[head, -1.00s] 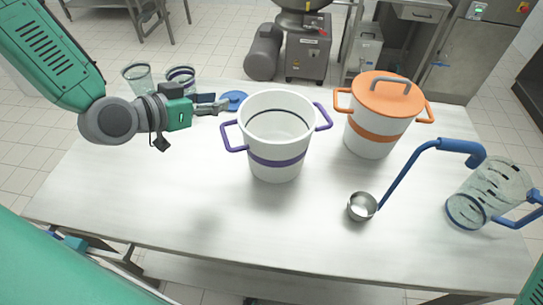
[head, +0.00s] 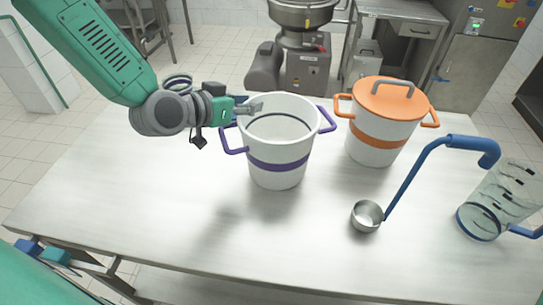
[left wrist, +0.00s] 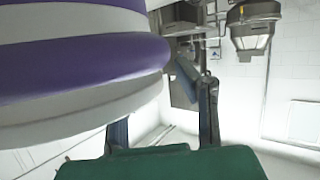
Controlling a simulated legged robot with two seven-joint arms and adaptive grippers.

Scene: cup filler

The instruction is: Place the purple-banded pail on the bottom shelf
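The purple-banded pail (head: 277,180) stands upright and open-topped on the metal table, with a purple handle on each side. It also fills the upper left of the left wrist view (left wrist: 80,115). My left gripper (head: 254,107) is at the left part of the pail's rim, above the left handle. Its two fingers are spread in the left wrist view (left wrist: 162,115); I cannot tell whether they touch the pail. Part of a lower shelf (head: 190,282) shows below the table's front edge. My right gripper is out of view.
An orange-lidded pail (head: 374,150) stands right of the purple-banded one. A ladle (head: 367,217) with a blue handle and a clear jug (head: 497,205) are further right. A clear cup (head: 178,82) is partly hidden behind my left arm. The table's (head: 130,205) front left is clear.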

